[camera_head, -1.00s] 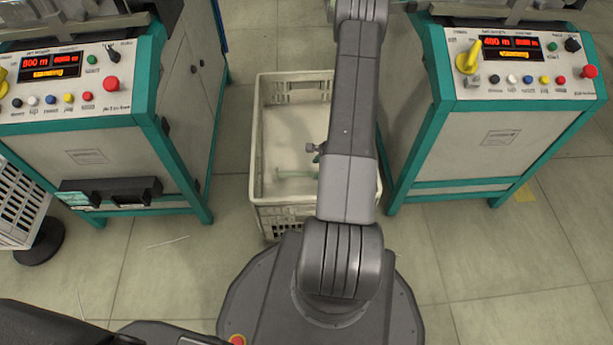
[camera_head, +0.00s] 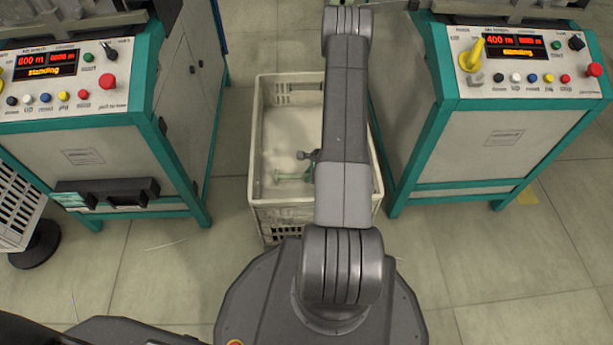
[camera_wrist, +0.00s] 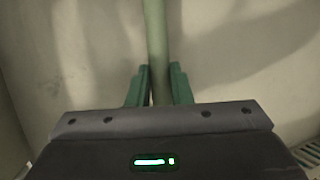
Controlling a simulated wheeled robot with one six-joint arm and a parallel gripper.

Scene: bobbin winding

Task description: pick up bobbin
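The bobbin (camera_head: 291,177) is pale green and lies in the white crate (camera_head: 252,150), partly hidden behind my arm in the head view. In the wrist view its pale green shaft (camera_wrist: 155,45) runs up from between my fingers to the top edge. My gripper (camera_wrist: 159,75) has its dark green fingers on either side of the shaft, with what looks like a narrow gap at the right finger. It looks open. The lower end of the shaft is hidden by the gripper body.
The crate stands on the tiled floor between two teal-framed winding machines, left (camera_head: 85,155) and right (camera_head: 500,140), close on both sides. Its walls rise around the bobbin.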

